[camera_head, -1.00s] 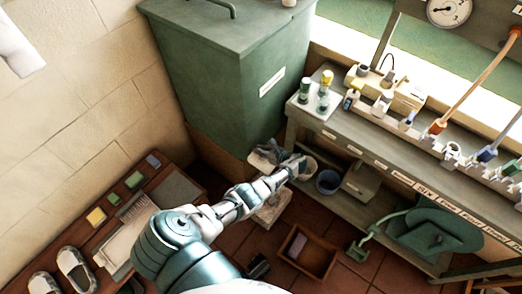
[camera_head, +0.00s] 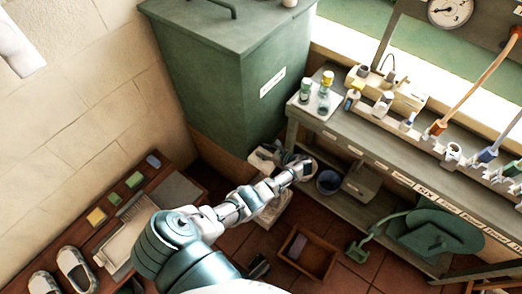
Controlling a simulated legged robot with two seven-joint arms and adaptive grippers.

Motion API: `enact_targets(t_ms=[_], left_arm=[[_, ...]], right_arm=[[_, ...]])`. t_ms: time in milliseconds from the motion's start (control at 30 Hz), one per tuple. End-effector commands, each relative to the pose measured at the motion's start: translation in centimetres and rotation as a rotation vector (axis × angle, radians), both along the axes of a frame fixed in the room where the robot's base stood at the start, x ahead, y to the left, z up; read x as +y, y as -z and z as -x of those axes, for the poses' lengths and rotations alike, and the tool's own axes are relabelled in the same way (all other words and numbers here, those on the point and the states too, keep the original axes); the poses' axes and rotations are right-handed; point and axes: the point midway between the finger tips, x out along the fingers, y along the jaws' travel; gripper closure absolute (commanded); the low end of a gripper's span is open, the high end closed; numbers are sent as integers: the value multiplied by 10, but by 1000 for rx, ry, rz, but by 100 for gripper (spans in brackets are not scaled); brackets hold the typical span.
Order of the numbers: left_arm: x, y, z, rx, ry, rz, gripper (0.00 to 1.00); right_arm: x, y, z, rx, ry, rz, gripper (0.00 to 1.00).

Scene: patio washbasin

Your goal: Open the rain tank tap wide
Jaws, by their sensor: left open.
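The green rain tank (camera_head: 225,85) stands against the back, with a lid and a pale label on its front. No tap can be made out on it; the area low on its front is partly behind my left arm and gripper. My left gripper (camera_head: 308,168) is at the tank's lower right corner, beside the bench's left end, and looks open and empty. A pale block-like thing (camera_head: 270,214) stands below my left forearm, partly hidden. My right gripper is not in view.
A bench (camera_head: 350,130) with bottles and fittings runs along the right. A wooden box (camera_head: 305,252) lies on the tiled floor. A low shelf (camera_head: 165,190) with shoes stands left.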

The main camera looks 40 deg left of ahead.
Motion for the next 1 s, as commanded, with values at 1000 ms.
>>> enact_targets(t_ms=[1000], left_arm=[[-91, -37, -13, -1, 0, 1, 57]], right_arm=[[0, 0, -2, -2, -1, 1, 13]])
